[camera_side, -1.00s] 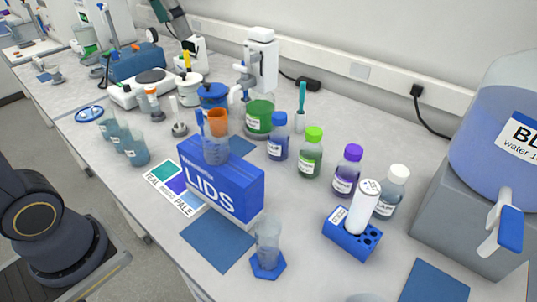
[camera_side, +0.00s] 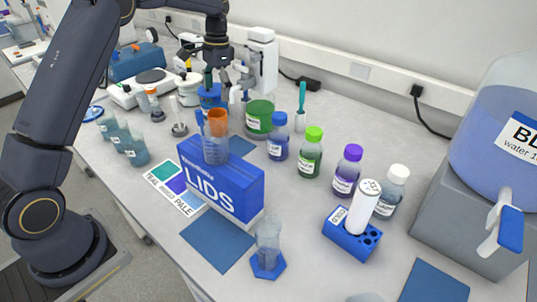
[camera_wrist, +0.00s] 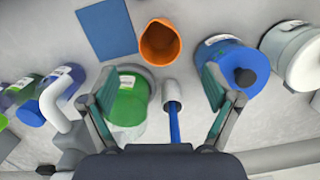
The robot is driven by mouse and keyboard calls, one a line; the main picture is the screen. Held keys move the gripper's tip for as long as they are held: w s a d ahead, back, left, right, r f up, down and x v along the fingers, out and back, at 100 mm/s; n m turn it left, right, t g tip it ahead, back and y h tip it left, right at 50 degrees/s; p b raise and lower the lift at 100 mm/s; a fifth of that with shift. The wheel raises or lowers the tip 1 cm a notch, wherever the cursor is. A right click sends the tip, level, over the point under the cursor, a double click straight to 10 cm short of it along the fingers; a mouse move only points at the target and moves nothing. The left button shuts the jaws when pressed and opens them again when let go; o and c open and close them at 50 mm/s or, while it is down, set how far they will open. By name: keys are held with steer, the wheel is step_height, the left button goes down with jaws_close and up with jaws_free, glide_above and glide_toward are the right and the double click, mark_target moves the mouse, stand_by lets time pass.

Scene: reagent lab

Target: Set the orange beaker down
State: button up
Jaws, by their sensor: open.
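The orange beaker (camera_side: 217,118) is behind the blue LIDS box in the side view, partly hidden by a clear beaker on that box. In the wrist view the orange beaker (camera_wrist: 160,42) stands on the bench beside a blue mat (camera_wrist: 106,29), ahead of my fingertips. My gripper (camera_side: 223,84) is above the back of the bench, over the area of the blue pot and the green container. In the wrist view my gripper (camera_wrist: 158,88) has its fingers spread wide, with nothing held between them. The orange beaker is apart from the fingers.
The green container (camera_wrist: 127,103), a white holder with a blue stick (camera_wrist: 172,97) and a blue-lidded pot (camera_wrist: 226,62) crowd below my fingers. The LIDS box (camera_side: 222,180) stands in front. Several capped bottles stand to the right. A blue mat (camera_side: 217,240) lies clear at the front.

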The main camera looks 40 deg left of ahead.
mark_target(216, 114)
steer(key=f, duration=0.7)
steer(key=s+f, duration=0.1)
steer(key=f, duration=0.2)
steer(key=shift+s+a+f, duration=0.1)
steer(key=shift+f, duration=0.1)
steer(key=c, duration=1.3)
steer(key=shift+r, duration=0.15)
